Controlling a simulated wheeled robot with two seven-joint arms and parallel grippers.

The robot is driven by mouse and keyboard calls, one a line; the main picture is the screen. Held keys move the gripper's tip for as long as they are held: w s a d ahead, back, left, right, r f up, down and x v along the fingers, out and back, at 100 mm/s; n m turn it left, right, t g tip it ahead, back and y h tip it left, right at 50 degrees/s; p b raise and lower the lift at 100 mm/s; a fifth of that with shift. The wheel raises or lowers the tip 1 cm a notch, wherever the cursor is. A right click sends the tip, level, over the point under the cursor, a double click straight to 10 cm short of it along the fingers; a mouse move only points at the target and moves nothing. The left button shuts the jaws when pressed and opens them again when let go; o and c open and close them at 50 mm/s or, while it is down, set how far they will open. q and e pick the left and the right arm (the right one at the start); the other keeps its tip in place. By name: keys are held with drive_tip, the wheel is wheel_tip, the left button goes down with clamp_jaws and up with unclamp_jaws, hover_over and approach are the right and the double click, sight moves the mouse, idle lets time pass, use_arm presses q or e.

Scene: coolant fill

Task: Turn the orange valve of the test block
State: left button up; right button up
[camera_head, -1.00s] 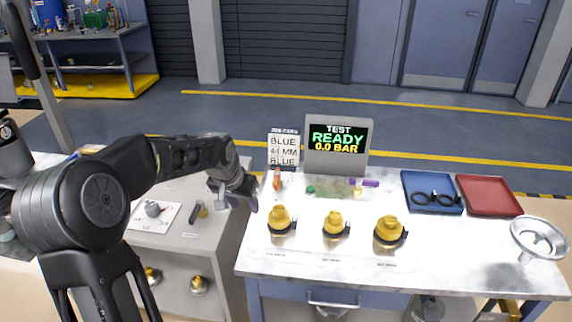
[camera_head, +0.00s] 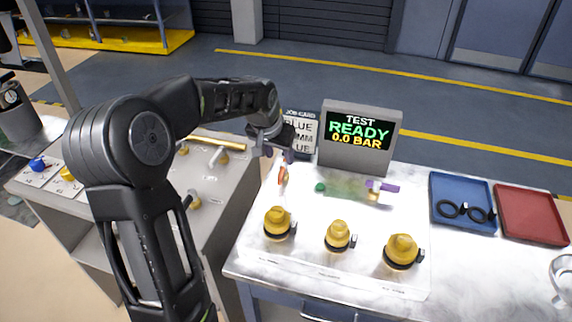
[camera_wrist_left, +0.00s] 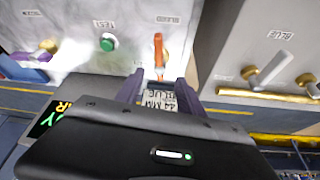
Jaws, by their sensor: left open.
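The orange valve (camera_head: 283,176) is a small upright handle at the left back of the white test block. In the left wrist view the orange valve (camera_wrist_left: 159,50) stands just beyond the fingertips, roughly in line with the gap between them. My left gripper (camera_head: 279,154) is above and behind the valve, partly covering the job card. In the left wrist view its two purple-grey fingers (camera_wrist_left: 159,84) are apart, with nothing held. Whether a finger touches the valve cannot be told. The test screen (camera_head: 357,137) reads READY, 0.0 BAR. My right gripper is not in view.
A green button (camera_head: 320,187) and a purple-handled part (camera_head: 382,187) sit right of the valve. Several yellow caps (camera_head: 338,235) stand in front. The job card (camera_head: 303,130) stands close behind the gripper. Blue (camera_head: 462,178) and red (camera_head: 530,212) trays lie at right.

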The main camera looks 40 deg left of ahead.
sight(283, 165)
use_arm(q)
drive_tip(key=shift+p+x, duration=0.9)
drive_tip(key=shift+x, duration=3.05)
drive_tip(key=shift+c, duration=0.3)
clamp_jaws()
